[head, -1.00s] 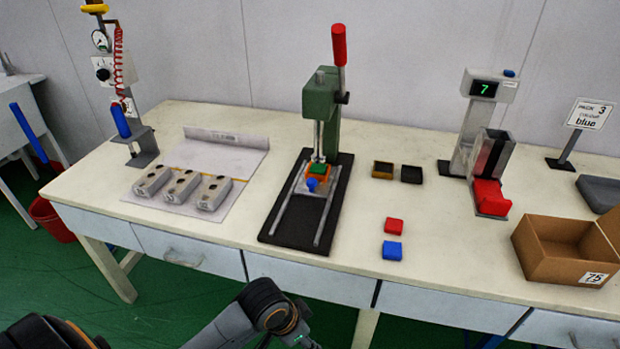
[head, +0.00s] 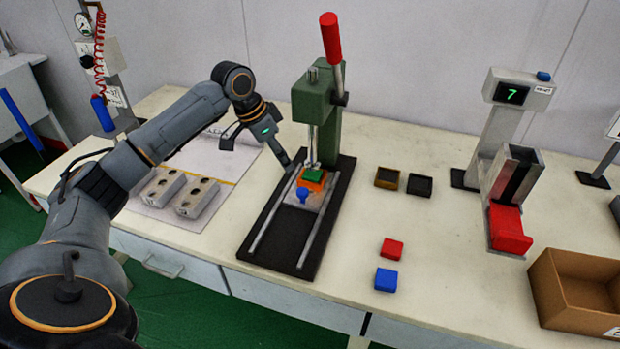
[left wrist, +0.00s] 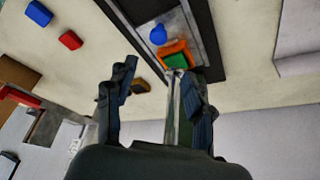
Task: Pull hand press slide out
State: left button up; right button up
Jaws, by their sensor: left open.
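The green hand press (head: 318,108) stands on a black base (head: 272,250) with two metal rails. Its grey slide plate (head: 318,200) sits under the ram, carrying an orange mould with a green block (head: 313,174) on top. A blue knob (head: 302,194) is at the slide's front; it also shows in the left wrist view (left wrist: 158,34). My left gripper (head: 258,150) is open and empty, just left of the press, its nearer finger beside the ram. In the left wrist view the gripper (left wrist: 158,72) spreads below the orange mould (left wrist: 180,47). My right gripper is out of view.
The press's red-topped lever (head: 330,37) rises above. Grey moulds (head: 196,196) lie left of the base under my left arm. Right of it are small dark trays (head: 388,178), red (head: 392,248) and blue (head: 387,279) blocks, a dispenser (head: 510,195) and a cardboard box (head: 565,310).

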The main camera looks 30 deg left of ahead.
aim_at(302, 190)
pick_arm(q)
jog(key=x, duration=1.2)
jog(key=shift+s+d+f+p, duration=0.1)
jog(key=shift+s+f+p, duration=0.1)
jog(key=shift+s+p, duration=0.15)
jog(key=shift+w+f, duration=0.1)
jog(key=shift+f, duration=0.15)
jog(key=shift+d+f, duration=0.1)
jog(key=shift+c, duration=0.2)
grip_shut()
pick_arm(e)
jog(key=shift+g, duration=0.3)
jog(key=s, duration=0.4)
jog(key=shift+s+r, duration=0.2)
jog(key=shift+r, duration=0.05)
